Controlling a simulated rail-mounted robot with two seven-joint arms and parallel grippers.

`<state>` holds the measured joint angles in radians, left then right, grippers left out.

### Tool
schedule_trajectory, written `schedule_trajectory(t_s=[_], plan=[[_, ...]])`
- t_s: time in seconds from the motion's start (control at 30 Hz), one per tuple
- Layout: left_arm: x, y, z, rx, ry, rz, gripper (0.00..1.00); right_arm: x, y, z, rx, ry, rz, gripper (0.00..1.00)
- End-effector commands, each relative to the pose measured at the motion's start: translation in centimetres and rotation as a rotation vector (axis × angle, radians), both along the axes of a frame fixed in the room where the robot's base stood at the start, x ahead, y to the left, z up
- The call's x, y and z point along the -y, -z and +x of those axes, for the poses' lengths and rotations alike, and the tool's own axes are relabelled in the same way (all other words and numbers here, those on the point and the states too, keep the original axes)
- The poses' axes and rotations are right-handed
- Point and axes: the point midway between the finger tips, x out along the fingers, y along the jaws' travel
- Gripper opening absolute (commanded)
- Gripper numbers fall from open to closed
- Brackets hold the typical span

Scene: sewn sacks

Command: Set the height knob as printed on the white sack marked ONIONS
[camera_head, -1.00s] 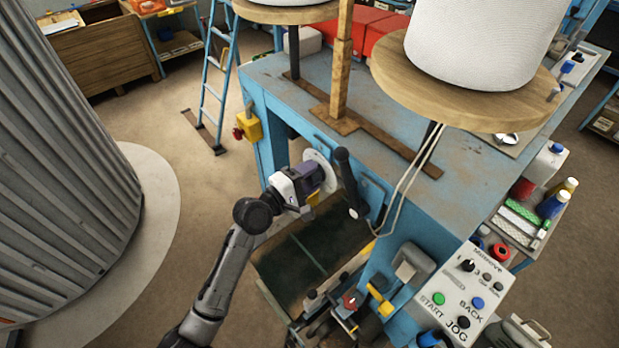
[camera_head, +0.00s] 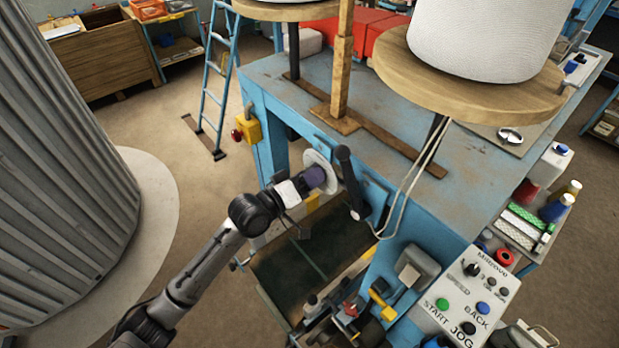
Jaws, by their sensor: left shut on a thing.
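The height knob is a dark, purplish grip (camera_head: 316,177) in front of a pale round dial (camera_head: 323,166) on the blue machine's front side. My left gripper (camera_head: 303,186) reaches it from the lower left and is shut on it; its fingertips are small and partly hidden by its own body. The dial's markings are too small to read. No sack marked ONIONS and no printed height can be made out. My right gripper is not in view.
A black lever (camera_head: 349,183) stands just right of the dial. Below lies a dark green belt (camera_head: 322,252). A control panel (camera_head: 467,305) with coloured buttons is at lower right. White thread cones (camera_head: 485,42) stand on wooden discs above. A ribbed grey drum (camera_head: 60,190) fills the left.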

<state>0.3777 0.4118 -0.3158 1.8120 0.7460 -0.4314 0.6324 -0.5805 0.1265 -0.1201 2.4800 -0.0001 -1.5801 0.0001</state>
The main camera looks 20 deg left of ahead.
Motion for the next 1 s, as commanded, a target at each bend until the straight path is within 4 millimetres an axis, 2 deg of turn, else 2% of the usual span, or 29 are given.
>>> schedule_trajectory(t_s=[0.5,1.0], plan=[[0.03,-0.12,-0.02,0.221,0.001,0.407,0.25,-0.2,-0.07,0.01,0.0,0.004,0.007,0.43],[0.04,-0.11,-0.02,0.333,0.0,0.615,0.25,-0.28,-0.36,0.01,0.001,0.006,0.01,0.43]])
